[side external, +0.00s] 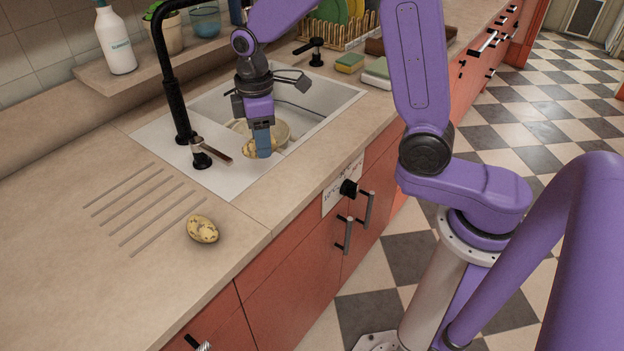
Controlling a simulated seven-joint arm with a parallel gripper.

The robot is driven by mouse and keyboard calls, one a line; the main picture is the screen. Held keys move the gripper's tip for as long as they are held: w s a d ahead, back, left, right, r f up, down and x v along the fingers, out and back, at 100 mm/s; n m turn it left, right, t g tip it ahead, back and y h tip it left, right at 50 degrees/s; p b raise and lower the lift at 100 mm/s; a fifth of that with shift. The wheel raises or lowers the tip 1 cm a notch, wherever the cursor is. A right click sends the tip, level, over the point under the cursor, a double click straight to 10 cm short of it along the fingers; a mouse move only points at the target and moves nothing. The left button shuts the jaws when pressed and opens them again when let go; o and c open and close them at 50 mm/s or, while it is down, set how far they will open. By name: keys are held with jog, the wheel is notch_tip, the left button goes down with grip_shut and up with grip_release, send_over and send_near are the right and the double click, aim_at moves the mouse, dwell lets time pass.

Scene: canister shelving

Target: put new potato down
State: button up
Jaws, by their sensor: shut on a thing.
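One yellowish, dark-speckled potato (202,229) lies on the counter beside the grooved drainer, apart from my arm. My gripper (263,146) points down over the near part of the sink. It is shut on a second potato (248,147), which shows just left of the fingers and is partly hidden by them. A pale bowl (283,131) shows in the sink behind the gripper, partly covered by it. I cannot tell whether the held potato touches the sink surface or the bowl.
A black tap (173,90) arches over the sink (338,97), with a lever handle (202,154) near the held potato. Sponges (350,62) and a dish rack (335,35) stand behind. A white bottle (115,40) stands on the ledge. The front-left counter is mostly clear.

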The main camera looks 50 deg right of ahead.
jog(key=d+m, duration=0.3)
jog(key=d+f+m, duration=0.1)
jog(key=d+m, duration=0.3)
jog(key=d+f+m, duration=0.1)
jog(key=d+m, duration=0.2)
jog(key=shift+s+d+f, duration=0.1)
jog(key=shift+s+d, duration=0.15)
jog(key=w+d+f+n, duration=0.3)
jog(key=w+d+n, duration=0.15)
jog(key=w, duration=0.25)
jog(key=w+d+f+n+t, duration=0.1)
jog(key=w+d+f+n, duration=0.2)
jog(key=w+n, duration=0.35)
jog(key=w+d+f+n, duration=0.3)
jog(key=w+d+n, duration=0.15)
jog(key=w, duration=0.25)
jog(key=shift+n, duration=0.25)
notch_tip(320, 180, down, 10)
jog(key=shift+w+a+r, duration=0.1)
jog(key=shift+w+r, duration=0.05)
jog(key=shift+r, duration=0.1)
jog(key=shift+f, duration=0.35)
jog(key=shift+f, duration=0.25)
jog(key=o, duration=0.8)
